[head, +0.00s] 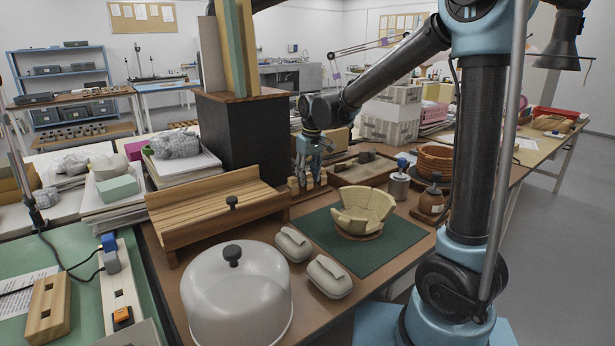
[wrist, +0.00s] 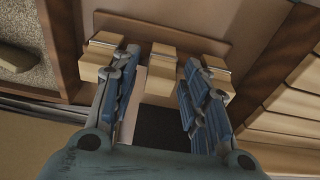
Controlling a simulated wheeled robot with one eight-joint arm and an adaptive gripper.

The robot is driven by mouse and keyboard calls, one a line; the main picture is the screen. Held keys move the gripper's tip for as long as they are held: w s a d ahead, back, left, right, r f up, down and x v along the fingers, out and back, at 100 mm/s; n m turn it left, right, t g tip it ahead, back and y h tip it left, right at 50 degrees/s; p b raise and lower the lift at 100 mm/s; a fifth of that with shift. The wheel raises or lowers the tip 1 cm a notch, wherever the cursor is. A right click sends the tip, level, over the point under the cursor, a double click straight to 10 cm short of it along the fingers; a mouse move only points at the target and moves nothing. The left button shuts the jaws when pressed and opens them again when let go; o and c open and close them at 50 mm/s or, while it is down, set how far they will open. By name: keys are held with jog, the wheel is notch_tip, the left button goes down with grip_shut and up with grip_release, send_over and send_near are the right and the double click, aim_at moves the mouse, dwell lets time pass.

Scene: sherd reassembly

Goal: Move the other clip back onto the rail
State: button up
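Pale wooden clips with grey metal edges stand in a row against a brown wooden rail (wrist: 180,32) in the wrist view: a left clip (wrist: 97,64), a middle clip (wrist: 161,66) and a right clip (wrist: 217,82). My gripper (wrist: 161,72) is open, its blue-padded fingers apart. The middle clip shows between the fingertips, with gaps on both sides; the outer clips are partly covered by the fingers. In the head view my gripper (head: 312,168) points down at the small wooden rack (head: 294,187) behind the green mat. Whether the fingers touch any clip I cannot tell.
A bowl of pale sherds (head: 362,208) stands on the green mat (head: 388,249). Two pale lidded cases (head: 330,277), a clear dome (head: 237,300) and a slatted wooden rack (head: 215,210) are nearby. A sand tray (wrist: 22,80) lies left of the rail.

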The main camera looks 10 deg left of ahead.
jog(key=shift+r, duration=0.1)
notch_tip(320, 180, up, 12)
jog(key=s+d, duration=0.1)
jog(key=shift+d, duration=0.2)
dwell(0.5)
jog(key=shift+s+f, duration=0.1)
jog(key=shift+f, duration=0.1)
